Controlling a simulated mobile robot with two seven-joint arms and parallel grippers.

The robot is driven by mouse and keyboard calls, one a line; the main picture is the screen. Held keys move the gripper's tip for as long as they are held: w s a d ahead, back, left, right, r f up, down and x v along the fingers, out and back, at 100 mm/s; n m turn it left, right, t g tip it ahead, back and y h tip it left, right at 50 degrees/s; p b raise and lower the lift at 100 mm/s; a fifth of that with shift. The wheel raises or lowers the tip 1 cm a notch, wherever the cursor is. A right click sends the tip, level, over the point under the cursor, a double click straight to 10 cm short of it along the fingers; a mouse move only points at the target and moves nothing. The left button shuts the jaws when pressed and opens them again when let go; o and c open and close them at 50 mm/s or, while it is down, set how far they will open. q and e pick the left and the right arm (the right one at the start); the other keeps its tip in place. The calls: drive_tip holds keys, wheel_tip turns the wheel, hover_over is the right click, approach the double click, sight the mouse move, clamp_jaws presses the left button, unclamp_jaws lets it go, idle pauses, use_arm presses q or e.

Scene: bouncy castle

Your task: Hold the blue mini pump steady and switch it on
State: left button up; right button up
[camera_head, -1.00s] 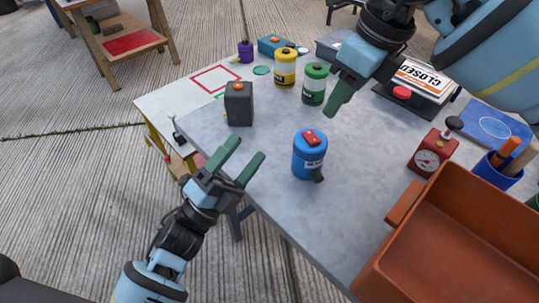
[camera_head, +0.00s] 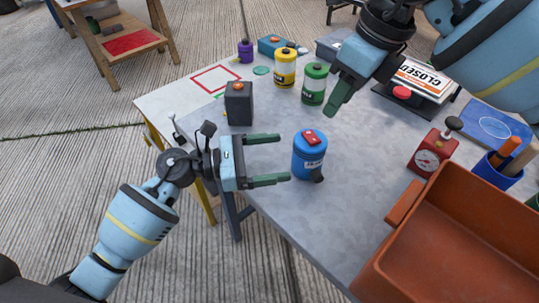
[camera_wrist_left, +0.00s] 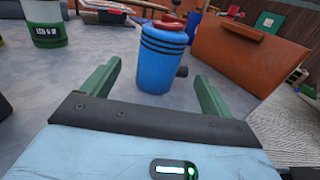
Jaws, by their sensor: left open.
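The blue mini pump (camera_head: 308,163) stands upright on the grey table, with a red switch (camera_head: 312,137) on top and a dark nozzle low on its side. My left gripper (camera_head: 287,158) is open, its green fingers level and pointing at the pump from the left, a short gap away. In the left wrist view the pump (camera_wrist_left: 162,62) stands ahead, between and beyond the two fingertips (camera_wrist_left: 158,72). My right gripper (camera_head: 338,98) hangs over the table behind the pump, near the green canister; I cannot tell its opening.
An orange bin (camera_head: 450,240) stands at the front right, and a red gauge device (camera_head: 433,150) right of the pump. Yellow (camera_head: 285,68) and green (camera_head: 314,84) canisters and a dark grey box (camera_head: 238,104) stand behind. The table around the pump is clear.

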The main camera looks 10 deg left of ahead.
sight(306, 153)
use_arm(q)
drive_tip(key=shift+x, duration=3.7)
